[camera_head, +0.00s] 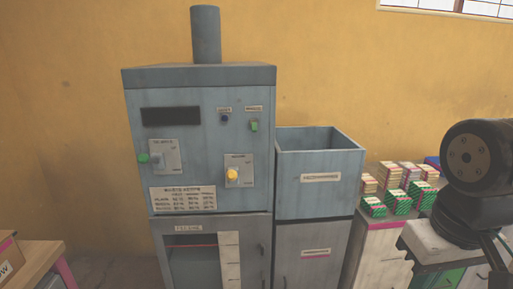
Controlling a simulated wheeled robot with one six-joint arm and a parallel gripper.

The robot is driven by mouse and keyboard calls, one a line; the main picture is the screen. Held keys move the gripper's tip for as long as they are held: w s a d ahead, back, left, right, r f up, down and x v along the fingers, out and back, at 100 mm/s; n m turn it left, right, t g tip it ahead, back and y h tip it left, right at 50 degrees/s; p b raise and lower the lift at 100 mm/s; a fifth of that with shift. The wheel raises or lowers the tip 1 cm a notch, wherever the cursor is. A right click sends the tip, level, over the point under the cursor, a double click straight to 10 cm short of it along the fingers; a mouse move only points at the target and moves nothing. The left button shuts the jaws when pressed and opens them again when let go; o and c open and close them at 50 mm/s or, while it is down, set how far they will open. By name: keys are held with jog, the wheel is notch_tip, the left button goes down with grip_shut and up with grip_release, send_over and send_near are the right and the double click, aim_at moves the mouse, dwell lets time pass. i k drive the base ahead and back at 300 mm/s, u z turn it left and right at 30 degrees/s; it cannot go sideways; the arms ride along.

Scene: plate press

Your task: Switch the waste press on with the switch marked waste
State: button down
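The press (190,100) is a tall blue-grey cabinet with a pipe on top, left of centre. A small green switch (254,126) sits at its upper right under a small label. A dark round button (225,118) with its own label is left of it. A yellow knob (232,175) on a pale plate is lower right, and a green-tipped control (143,158) on another pale plate is at the left. The small labels are too blurred for me to tell which is marked waste. My gripper is not visible; only a dark part, seemingly of my arm, shows at the right edge.
A blue-grey open bin (318,187) stands on a cabinet right of the press. A side table (385,240) beyond it holds several stacks of coloured packs. A wooden table (35,258) is at the lower left. The press has a dark opening low in front.

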aim_at(254, 123)
jog(key=z, duration=0.9)
jog(key=i, duration=0.5)
jog(key=u, duration=0.95)
